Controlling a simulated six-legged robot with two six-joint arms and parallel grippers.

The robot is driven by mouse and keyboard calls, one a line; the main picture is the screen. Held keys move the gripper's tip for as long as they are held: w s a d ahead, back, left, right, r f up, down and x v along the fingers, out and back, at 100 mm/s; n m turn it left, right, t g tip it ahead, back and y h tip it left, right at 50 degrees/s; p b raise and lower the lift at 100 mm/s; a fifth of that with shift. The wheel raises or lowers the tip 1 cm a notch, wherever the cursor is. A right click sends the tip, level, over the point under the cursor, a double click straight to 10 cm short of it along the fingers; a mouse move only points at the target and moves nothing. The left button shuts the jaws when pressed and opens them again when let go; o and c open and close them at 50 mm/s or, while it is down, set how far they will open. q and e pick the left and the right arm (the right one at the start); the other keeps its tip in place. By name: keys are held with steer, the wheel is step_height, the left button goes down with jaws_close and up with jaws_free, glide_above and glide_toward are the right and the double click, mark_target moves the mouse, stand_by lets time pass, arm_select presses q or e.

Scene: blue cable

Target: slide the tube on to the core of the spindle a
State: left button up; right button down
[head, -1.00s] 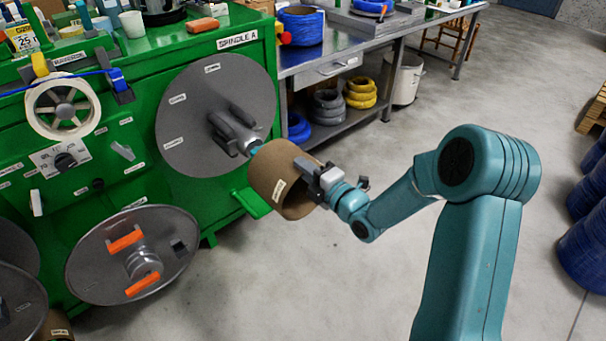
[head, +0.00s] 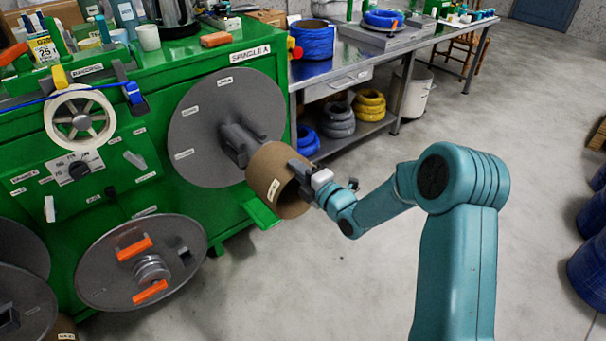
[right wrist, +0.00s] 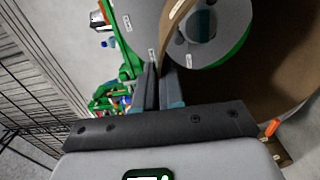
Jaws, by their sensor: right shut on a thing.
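The spindle A has a round grey flange (head: 205,130) on the green machine, with a dark grey core (head: 238,142) sticking out toward the right. The brown cardboard tube (head: 264,182) is at the core's free end, its near opening facing right. In the head view the tube overlaps the core's tip; I cannot tell how far the core is inside. My right gripper (head: 305,180) is shut on the tube's wall at its near rim. In the right wrist view, the tube's brown inside (right wrist: 270,60) fills the right, and the grey flange shows through it. My left gripper is not in view.
A lower spindle with a grey disc (head: 105,272) and orange clamps stands below left. A green bracket (head: 262,214) juts out below the tube. A steel bench (head: 345,50) with coils stands behind.

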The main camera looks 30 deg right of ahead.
mark_target(277, 152)
steer(key=shift+w+a+b, duration=0.2)
steer(key=shift+w+b, duration=0.8)
steer(key=shift+w, duration=1.25)
steer(key=shift+w+a+b, duration=0.15)
steer(key=shift+w+b, duration=0.8)
steer(key=shift+w, duration=1.25)
steer(key=shift+w+a+b, duration=0.15)
steer(key=shift+w+b, duration=0.2)
steer(key=shift+w, duration=1)
steer(key=shift+w+a+b, duration=0.1)
steer(key=shift+w+b, duration=0.2)
steer(key=shift+w, duration=1.05)
steer(key=shift+w+a, duration=0.1)
steer(key=shift+w, duration=1.3)
steer(key=shift+w+p, duration=0.55)
steer(key=shift+w, duration=0.8)
steer(key=shift+b, duration=0.5)
steer(key=shift+w+a+p, duration=0.15)
steer(key=shift+w+p, duration=0.9)
steer(key=shift+p, duration=0.2)
steer(key=shift+w+r, duration=0.1)
steer(key=shift+r, duration=0.1)
steer(key=shift+a+f+b, duration=0.1)
steer(key=shift+f+b, duration=0.4)
steer(key=shift+f, duration=0.05)
